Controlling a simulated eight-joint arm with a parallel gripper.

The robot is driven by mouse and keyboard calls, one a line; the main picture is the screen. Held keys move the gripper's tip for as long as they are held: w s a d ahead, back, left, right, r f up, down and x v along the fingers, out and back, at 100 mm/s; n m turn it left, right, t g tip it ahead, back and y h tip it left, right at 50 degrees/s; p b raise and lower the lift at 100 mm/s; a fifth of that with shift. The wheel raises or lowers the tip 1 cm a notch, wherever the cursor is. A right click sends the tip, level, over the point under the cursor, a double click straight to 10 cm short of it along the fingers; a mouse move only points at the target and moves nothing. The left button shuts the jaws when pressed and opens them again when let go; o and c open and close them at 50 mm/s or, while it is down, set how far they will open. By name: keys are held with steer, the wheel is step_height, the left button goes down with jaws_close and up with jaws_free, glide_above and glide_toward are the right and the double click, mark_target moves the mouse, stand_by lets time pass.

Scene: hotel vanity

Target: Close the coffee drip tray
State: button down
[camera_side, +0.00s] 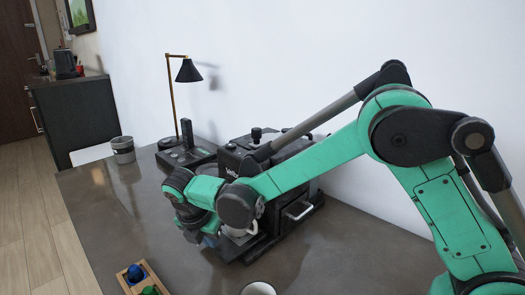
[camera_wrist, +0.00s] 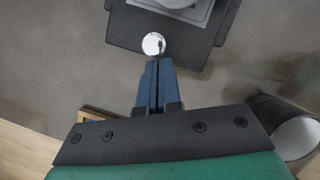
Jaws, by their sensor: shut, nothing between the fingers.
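The black coffee machine (camera_side: 236,160) stands on the counter against the wall, partly hidden by my arm. Its dark drip tray (camera_side: 233,256) shows low at the machine's front, with a pale cup (camera_side: 238,233) above it, partly covered by my arm. In the wrist view the dark tray (camera_wrist: 124,30) is at the top, with a lighter plate and part of a cup. A round shiny knob (camera_wrist: 153,42) is at the tray's front edge. My gripper (camera_wrist: 156,62) is shut and empty, its blue fingertips right at the knob; I cannot tell whether they touch.
A wooden holder (camera_side: 136,277) with blue and green items and a cup (camera_side: 258,288) are near the counter's front. A lamp (camera_side: 184,75) and a grey canister (camera_side: 123,150) stand at the back left. The left of the counter is mostly clear.

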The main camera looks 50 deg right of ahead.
steer(key=shift+d, duration=0.25)
steer(key=a, duration=0.1)
steer(key=s+a, duration=0.1)
steer(key=a, duration=0.1)
steer(key=s+a+r, duration=0.1)
steer(key=shift+a, duration=0.2)
steer(key=v, duration=0.9)
steer(key=s+d+m+t+y, duration=0.2)
steer(key=s+d+m, duration=0.2)
steer(key=d+m, duration=0.3)
steer(key=s+d+m+t+y, duration=0.1)
steer(key=s+d+m+t, duration=0.2)
steer(key=m, duration=1.3)
steer(key=s+d, duration=0.2)
steer(key=d, duration=0.3)
steer(key=shift+s+d+f+y, duration=0.2)
steer(key=shift+d+y, duration=0.05)
steer(key=shift+y, duration=0.15)
